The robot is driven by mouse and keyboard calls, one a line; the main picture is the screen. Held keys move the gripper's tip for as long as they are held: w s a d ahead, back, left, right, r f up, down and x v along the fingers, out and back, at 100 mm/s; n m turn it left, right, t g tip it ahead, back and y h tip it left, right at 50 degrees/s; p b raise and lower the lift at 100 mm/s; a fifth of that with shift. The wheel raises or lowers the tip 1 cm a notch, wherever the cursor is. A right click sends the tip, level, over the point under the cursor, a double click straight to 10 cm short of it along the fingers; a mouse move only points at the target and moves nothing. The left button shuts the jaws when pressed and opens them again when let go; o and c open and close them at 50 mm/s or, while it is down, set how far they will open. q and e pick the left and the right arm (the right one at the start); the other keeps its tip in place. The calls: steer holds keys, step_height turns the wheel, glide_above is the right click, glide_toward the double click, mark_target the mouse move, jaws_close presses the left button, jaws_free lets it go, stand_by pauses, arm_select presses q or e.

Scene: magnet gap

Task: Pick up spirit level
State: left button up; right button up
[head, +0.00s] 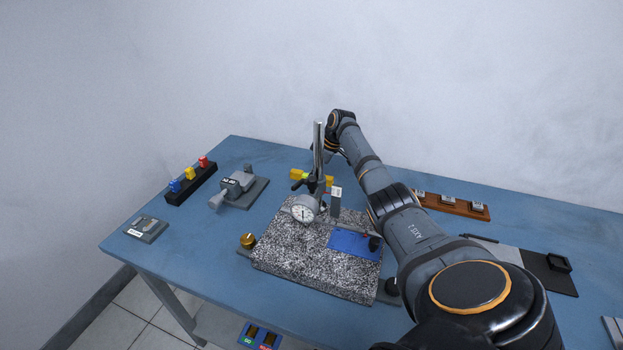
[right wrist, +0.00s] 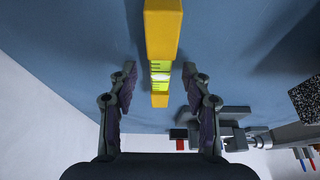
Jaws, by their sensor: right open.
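The spirit level is a yellow bar with a green vial. In the right wrist view the spirit level (right wrist: 162,30) runs up the picture from between the fingers. My right gripper (right wrist: 159,72) is open, one finger on each side of the vial end, with a gap to the level on both sides. In the head view it is mostly hidden behind the stand's post. My left gripper is not in view.
A grey vise-like device (head: 235,186) and a black rack with coloured pieces (head: 190,186) stand to the left. A wooden block rack (head: 455,207) is at right.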

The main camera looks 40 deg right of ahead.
jaws_close()
steer(key=shift+r, duration=0.2)
